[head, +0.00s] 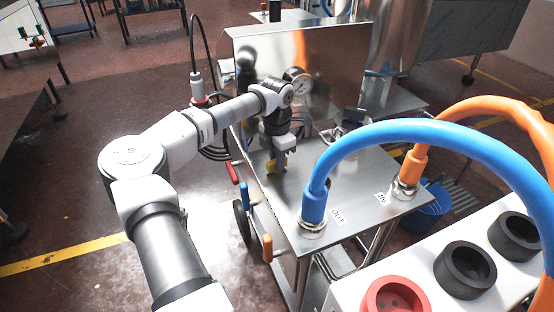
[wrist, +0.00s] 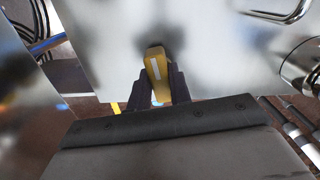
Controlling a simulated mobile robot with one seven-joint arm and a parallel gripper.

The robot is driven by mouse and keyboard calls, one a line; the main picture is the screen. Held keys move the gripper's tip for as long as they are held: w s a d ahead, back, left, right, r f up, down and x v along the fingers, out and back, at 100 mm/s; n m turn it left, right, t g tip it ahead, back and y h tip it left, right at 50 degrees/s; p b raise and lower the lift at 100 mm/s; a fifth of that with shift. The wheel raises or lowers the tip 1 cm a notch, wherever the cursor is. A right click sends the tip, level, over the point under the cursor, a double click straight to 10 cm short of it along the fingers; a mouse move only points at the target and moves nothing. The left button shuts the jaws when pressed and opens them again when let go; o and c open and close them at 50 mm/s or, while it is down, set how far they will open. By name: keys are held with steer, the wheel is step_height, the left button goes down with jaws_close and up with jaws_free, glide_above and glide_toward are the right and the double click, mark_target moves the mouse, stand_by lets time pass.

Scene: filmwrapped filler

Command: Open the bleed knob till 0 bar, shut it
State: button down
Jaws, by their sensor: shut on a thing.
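The bleed knob appears as a yellow piece with a pale stripe in the wrist view (wrist: 156,70). The two dark fingers of my gripper (wrist: 158,84) are on either side of it, shut on it. In the head view, my gripper (head: 279,160) points down at the steel cart top (head: 330,185), and a bit of yellow shows at its tip.
A blue hose (head: 400,135) marked OUT and an orange hose (head: 415,160) marked IN rise from the cart top right of my gripper. Red, blue and orange handles (head: 267,247) line the cart's left side. A blue bucket (head: 428,207) stands on the floor behind.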

steer(key=n, duration=0.7)
stand_by(0.6)
steer(key=c, duration=1.3)
jaws_free()
steer(key=shift+r, duration=0.1)
step_height(320, 180, up, 14)
steer(key=shift+f, duration=0.15)
